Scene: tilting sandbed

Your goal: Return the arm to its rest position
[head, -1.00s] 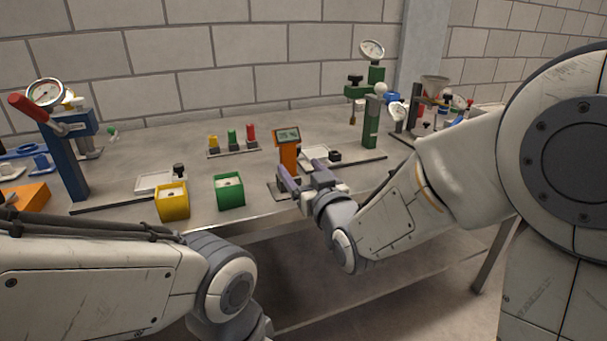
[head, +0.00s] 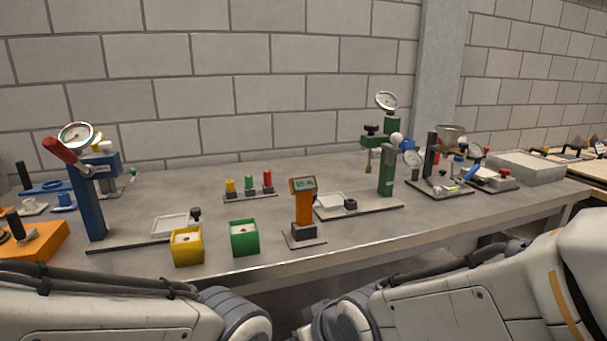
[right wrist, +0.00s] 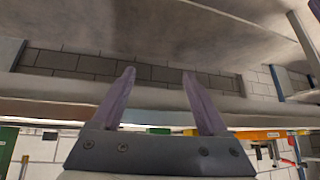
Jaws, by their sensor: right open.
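My right arm (head: 440,312) lies low along the bottom right of the head view, below the front edge of the bench. Its gripper is not clearly visible there. In the right wrist view, my right gripper (right wrist: 158,76) is open, with two purple-grey fingers apart and nothing between them. My left arm (head: 110,305) lies along the bottom left of the head view, and its gripper is out of the picture.
The metal bench (head: 330,262) stands in front of both arms. Near its front edge are a yellow box (head: 187,248), a green box (head: 245,239) and an orange post with a display (head: 303,208). A blue press (head: 88,195) and green press (head: 387,170) stand on the bench.

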